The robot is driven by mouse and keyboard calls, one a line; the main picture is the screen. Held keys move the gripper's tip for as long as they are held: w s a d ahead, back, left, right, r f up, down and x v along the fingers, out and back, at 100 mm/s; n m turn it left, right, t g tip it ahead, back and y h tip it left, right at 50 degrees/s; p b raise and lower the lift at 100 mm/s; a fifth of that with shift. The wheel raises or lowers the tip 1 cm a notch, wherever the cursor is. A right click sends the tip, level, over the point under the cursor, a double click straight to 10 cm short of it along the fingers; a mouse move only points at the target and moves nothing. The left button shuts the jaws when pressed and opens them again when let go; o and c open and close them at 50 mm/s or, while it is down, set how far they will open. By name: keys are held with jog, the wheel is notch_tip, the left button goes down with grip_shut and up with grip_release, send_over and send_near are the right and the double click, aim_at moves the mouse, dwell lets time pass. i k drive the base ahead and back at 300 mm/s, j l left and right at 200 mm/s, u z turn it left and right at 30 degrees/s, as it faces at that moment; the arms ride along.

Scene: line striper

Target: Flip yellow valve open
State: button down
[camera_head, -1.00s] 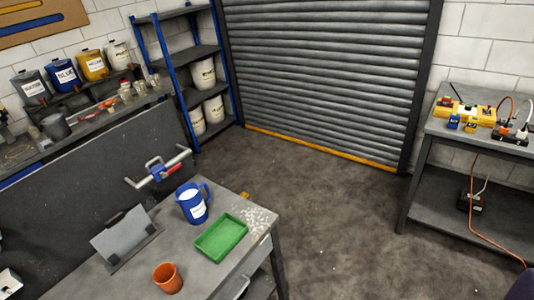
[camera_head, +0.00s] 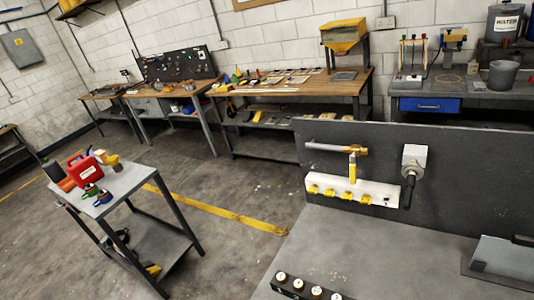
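The yellow valve (camera_head: 352,170) shows right of centre, on the front of a dark upright panel (camera_head: 470,165). Its yellow handle hangs down from a brass-coloured body at the right end of a grey horizontal pipe (camera_head: 325,147). The handle's lower end is close to a white strip (camera_head: 340,183) with several yellow pieces on it; I cannot tell whether they touch. My gripper is not in view.
Right of the valve, a grey box with a black handle (camera_head: 408,185) sticks out from the panel. The grey bench top (camera_head: 370,250) before it is mostly clear, with labelled round pieces (camera_head: 312,290) at its front. A small cart (camera_head: 130,180) stands left on open floor.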

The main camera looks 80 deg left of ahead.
aim_at(352, 169)
jog(key=u, duration=1.5)
jog(key=i+j, duration=0.1)
jog(key=i, duration=0.85)
